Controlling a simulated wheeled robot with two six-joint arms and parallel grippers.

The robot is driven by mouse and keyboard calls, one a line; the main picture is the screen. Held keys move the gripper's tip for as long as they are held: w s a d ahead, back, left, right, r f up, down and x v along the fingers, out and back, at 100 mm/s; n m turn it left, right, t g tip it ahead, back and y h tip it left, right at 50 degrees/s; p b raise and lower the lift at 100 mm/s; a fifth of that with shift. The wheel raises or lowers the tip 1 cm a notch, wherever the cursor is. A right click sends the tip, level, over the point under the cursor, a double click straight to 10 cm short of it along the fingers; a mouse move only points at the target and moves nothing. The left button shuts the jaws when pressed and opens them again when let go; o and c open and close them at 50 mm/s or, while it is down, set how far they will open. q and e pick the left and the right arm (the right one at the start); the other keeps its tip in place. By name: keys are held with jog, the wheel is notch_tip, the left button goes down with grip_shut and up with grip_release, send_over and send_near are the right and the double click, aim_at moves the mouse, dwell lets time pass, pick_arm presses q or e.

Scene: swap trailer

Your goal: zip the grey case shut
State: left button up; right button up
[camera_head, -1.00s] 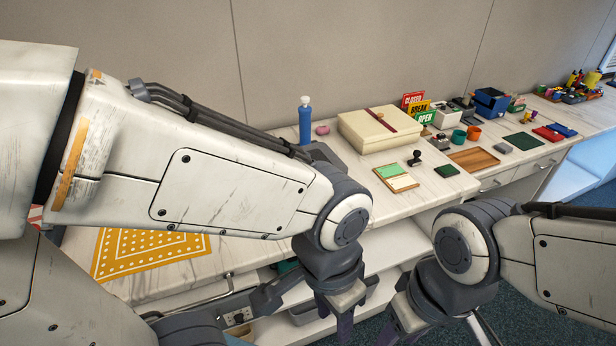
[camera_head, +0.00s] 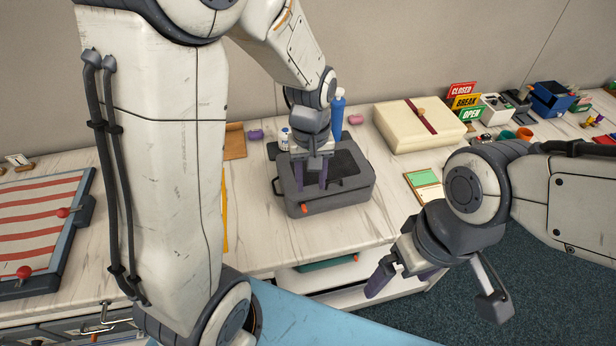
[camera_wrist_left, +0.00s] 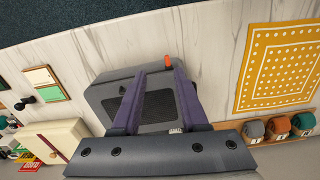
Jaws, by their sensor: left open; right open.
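The grey case (camera_head: 335,200) lies on the marble-look counter, with a dark panel on its top. It also shows in the left wrist view (camera_wrist_left: 102,92). A small orange pull tab (camera_head: 304,208) sits at its front edge, near the left corner; the wrist view shows it too (camera_wrist_left: 167,58). My left gripper (camera_head: 311,188) is open and points down over the case, its two purple fingers apart. I cannot tell whether they touch the top. The fingers hide part of the case in the wrist view. My right gripper (camera_head: 402,284) is open and empty, off the counter's front edge.
A blue bottle (camera_head: 338,112) stands close behind the case, with a white can (camera_head: 284,139) behind its left side. A cream box (camera_head: 400,128) is at the back right. A memo board (camera_head: 425,187) lies right of the case. A yellow mat (camera_wrist_left: 278,70) shows in the wrist view.

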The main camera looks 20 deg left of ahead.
aim_at(304, 207)
pick_arm(q)
jog(key=shift+n, duration=0.8)
jog(key=f, duration=0.3)
jog(key=a+f, duration=0.1)
jog(key=f, duration=0.3)
jog(key=w+a+f, duration=0.1)
jog(key=f, duration=0.2)
jog(key=shift+w+a+f+p, duration=0.1)
jog(key=shift+f+p, duration=0.3)
jog(key=shift+c, duration=0.3)
grip_shut()
